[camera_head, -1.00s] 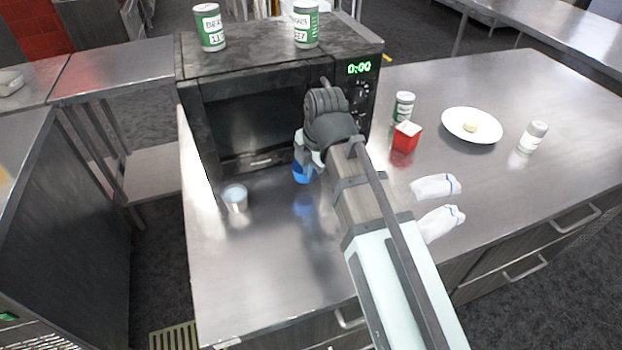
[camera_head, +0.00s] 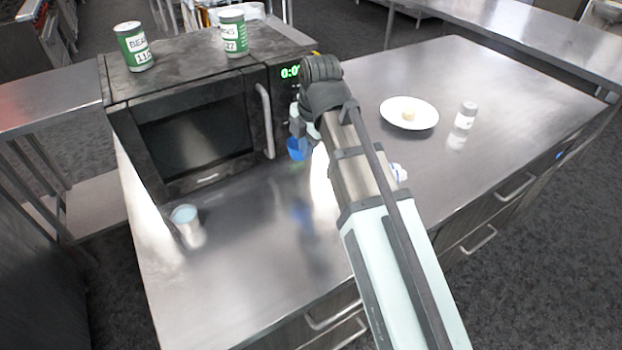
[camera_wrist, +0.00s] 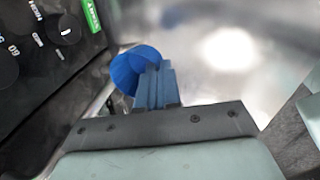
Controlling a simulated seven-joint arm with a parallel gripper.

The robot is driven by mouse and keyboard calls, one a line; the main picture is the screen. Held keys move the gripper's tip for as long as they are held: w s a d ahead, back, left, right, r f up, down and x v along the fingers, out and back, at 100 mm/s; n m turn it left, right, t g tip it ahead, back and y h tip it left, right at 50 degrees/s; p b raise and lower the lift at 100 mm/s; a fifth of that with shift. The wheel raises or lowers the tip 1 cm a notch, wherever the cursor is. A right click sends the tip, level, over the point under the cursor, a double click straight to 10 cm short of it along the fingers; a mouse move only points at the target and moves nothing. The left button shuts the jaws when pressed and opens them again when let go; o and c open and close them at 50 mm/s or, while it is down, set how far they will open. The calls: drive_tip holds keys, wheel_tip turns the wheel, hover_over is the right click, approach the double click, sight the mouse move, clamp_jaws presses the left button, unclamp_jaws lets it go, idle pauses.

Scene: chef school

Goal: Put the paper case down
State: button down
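The blue paper case (camera_head: 298,148) hangs at the end of my arm, above the steel counter (camera_head: 262,262), near the right end of the microwave front. In the wrist view the blue case (camera_wrist: 128,70) shows as a round cup with its open side partly toward the camera. My gripper (camera_wrist: 157,86) is shut on its side wall, with the fingers close together. In the head view my gripper (camera_head: 297,132) is partly hidden by my wrist. The case appears clear of the counter, with a blue reflection below it.
A black microwave (camera_head: 195,138) stands behind and left, with two green cans (camera_head: 133,46) (camera_head: 233,33) on top. A white plate (camera_head: 409,113) and a shaker (camera_head: 466,115) stand right.

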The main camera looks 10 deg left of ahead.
drive_tip(key=shift+n, duration=0.5)
drive_tip(key=shift+w+d+f, duration=0.35)
drive_tip(key=shift+d+f, duration=0.15)
drive_tip(key=shift+f, duration=1.15)
drive_tip(key=shift+w+d+f, duration=0.35)
drive_tip(key=shift+d+f, duration=0.15)
drive_tip(key=shift+f, duration=1.15)
drive_tip(key=shift+w+d+f, duration=0.35)
drive_tip(key=shift+d+f, duration=0.15)
drive_tip(key=shift+f, duration=1.15)
drive_tip(key=c, duration=1.3)
unclamp_jaws()
drive_tip(key=shift+f, duration=0.1)
drive_tip(key=shift+c, duration=0.2)
drive_tip(key=v, duration=1.2)
